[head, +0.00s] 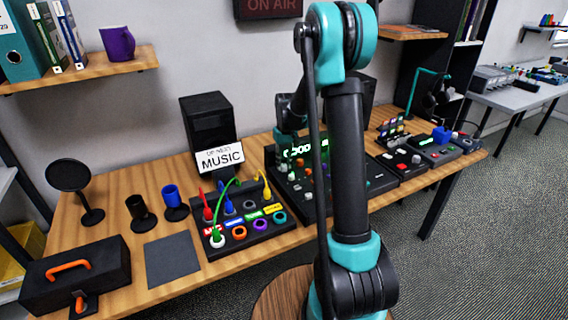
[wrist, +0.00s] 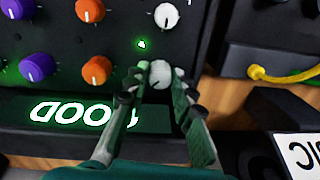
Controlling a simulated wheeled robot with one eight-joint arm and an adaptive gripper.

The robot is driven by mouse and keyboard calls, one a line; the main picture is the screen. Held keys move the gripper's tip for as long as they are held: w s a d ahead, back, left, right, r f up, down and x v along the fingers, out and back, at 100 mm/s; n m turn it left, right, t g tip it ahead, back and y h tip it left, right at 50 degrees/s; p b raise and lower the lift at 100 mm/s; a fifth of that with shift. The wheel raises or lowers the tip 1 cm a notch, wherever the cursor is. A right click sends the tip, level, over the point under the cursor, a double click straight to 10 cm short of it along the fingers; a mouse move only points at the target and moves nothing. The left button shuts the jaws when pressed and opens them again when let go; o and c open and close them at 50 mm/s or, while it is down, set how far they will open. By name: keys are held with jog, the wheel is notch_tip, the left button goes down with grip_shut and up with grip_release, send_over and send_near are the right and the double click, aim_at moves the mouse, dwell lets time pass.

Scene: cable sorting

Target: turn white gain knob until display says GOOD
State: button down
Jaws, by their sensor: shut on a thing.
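A white knob (wrist: 159,72) on the black mixer panel (wrist: 55,50) sits between the two fingers of my gripper (wrist: 160,82) in the wrist view. The fingers are shut on its sides. The mixer display (wrist: 72,113) reads GOOD in lit green-white letters, upside down in the wrist view. The display also shows in the head view (head: 303,147), partly hidden by my arm. A small green light (wrist: 142,44) glows beside the held knob. In the head view my arm hides the held knob.
Another white knob (wrist: 166,15) and several orange and purple knobs are close to my gripper. A patch panel (head: 250,232) with a yellow cable (wrist: 285,75) stands beside the mixer. A MUSIC sign (head: 221,156) and a black speaker (head: 211,120) are behind.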

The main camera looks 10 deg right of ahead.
aim_at(285, 165)
jog(key=shift+m, duration=0.3)
jog(key=c, duration=1.3)
grip_release()
jog(key=shift+r, duration=0.1)
jog(key=r, duration=1.1)
jog(key=shift+d+r, duration=0.25)
jog(key=shift+r, duration=0.15)
jog(key=s+d+f+t, duration=0.1)
jog(key=s+f, duration=0.2)
jog(key=s, duration=0.7)
jog(key=s+d+f+m+t, duration=0.1)
jog(key=s+f, duration=0.3)
jog(key=s, duration=0.6)
jog(key=s+d+f+t, duration=0.1)
jog(key=s+f+t, duration=0.1)
jog(key=s, duration=0.8)
jog(key=shift+s+d+f+m, duration=0.15)
jog(key=shift+s+f, duration=0.05)
jog(key=shift+f, duration=0.2)
jog(key=shift+s+d+f+m, duration=0.15)
jog(key=shift+s+f, duration=0.05)
jog(key=shift+f, duration=0.2)
